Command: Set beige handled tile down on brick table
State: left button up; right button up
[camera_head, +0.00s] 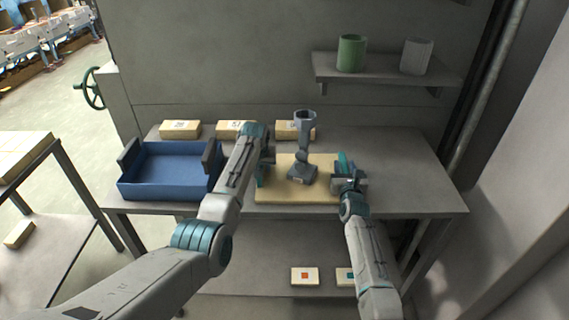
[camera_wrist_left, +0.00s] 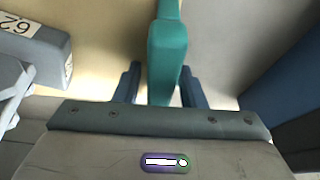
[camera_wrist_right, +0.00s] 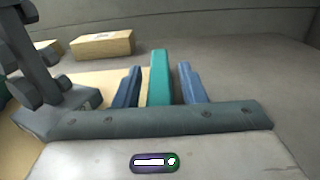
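The beige handled tile (camera_head: 270,190) appears to lie flat on the grey table (camera_head: 420,190). A teal handle stands at each side of it. The left handle (camera_wrist_left: 167,50) shows between my left gripper's blue fingers (camera_wrist_left: 160,85), with a gap at least on its left. The right handle (camera_wrist_right: 159,75) stands between my right gripper's fingers (camera_wrist_right: 160,85), with gaps on both sides. Both grippers look open around the handles. In the head view my right gripper (camera_head: 347,180) is at the tile's right edge; my left arm hides most of the left gripper and handle.
A grey stand with a cup-like top (camera_head: 302,172) rests on the tile between the grippers. A blue bin (camera_head: 165,190) is at the left. Several beige blocks (camera_head: 180,129) line the back. Two small tiles (camera_head: 305,276) lie on the lower shelf. The table's right side is clear.

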pick_arm(q)
jog(key=shift+s+r, duration=0.1)
pick_arm(e)
jog(key=shift+s+r, duration=0.1)
pick_arm(q)
jog(key=shift+s+r, duration=0.15)
jog(key=shift+r, duration=0.4)
jog(key=v, duration=1)
jog(key=shift+s+r, duration=0.25)
jog(key=shift+r, duration=0.05)
pick_arm(e)
jog(key=s, duration=1.2)
jog(key=shift+d, duration=0.4)
